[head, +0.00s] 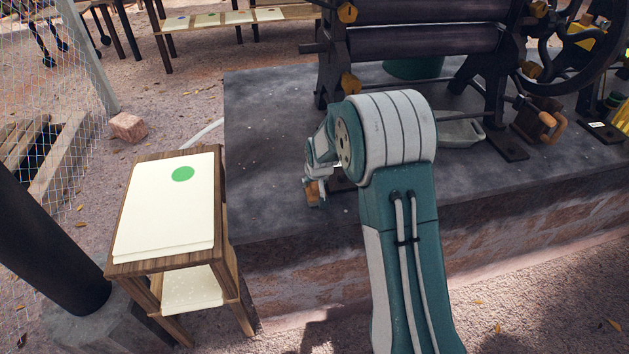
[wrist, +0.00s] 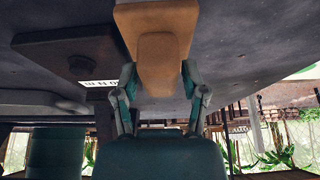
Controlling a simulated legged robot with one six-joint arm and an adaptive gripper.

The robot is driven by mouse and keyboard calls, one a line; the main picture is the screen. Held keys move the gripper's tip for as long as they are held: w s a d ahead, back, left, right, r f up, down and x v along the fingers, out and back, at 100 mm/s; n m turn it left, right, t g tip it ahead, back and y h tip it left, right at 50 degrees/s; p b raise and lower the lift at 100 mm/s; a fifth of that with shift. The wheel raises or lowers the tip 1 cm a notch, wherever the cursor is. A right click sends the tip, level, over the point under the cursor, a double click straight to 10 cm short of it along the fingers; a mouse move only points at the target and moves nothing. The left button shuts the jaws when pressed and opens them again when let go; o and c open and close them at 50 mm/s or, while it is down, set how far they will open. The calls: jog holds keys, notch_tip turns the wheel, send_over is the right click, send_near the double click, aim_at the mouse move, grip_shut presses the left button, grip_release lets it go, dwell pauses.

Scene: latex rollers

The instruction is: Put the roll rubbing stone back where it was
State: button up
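The roll rubbing stone (wrist: 160,55) is a tan-orange block with a narrower part that sits between the two fingers of my gripper (wrist: 160,88) in the wrist view. The fingers lie close against both sides of this narrower part. In the head view, my gripper (head: 318,168) points down at the left part of the dark slab, and a small orange-brown piece of the stone (head: 313,191) shows under it. The wrist mostly hides the rest. I cannot tell whether the stone touches the slab.
The roller machine (head: 420,40) stands on the slab (head: 265,130), its dark foot plate right beside my gripper. A brown block with a wooden handle (head: 545,120) and a grey flat piece (head: 462,133) lie farther right. A small wooden table (head: 150,210) stands left. The slab's left part is clear.

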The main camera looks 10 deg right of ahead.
dwell(0.4)
jog(key=s+r, duration=2)
jog(key=r, duration=0.3)
jog(key=s+r, duration=0.1)
jog(key=s, duration=1.5)
jog(key=shift+s+r+t, duration=0.35)
jog(key=shift+r+t, duration=0.05)
jog(key=shift+c, duration=0.2)
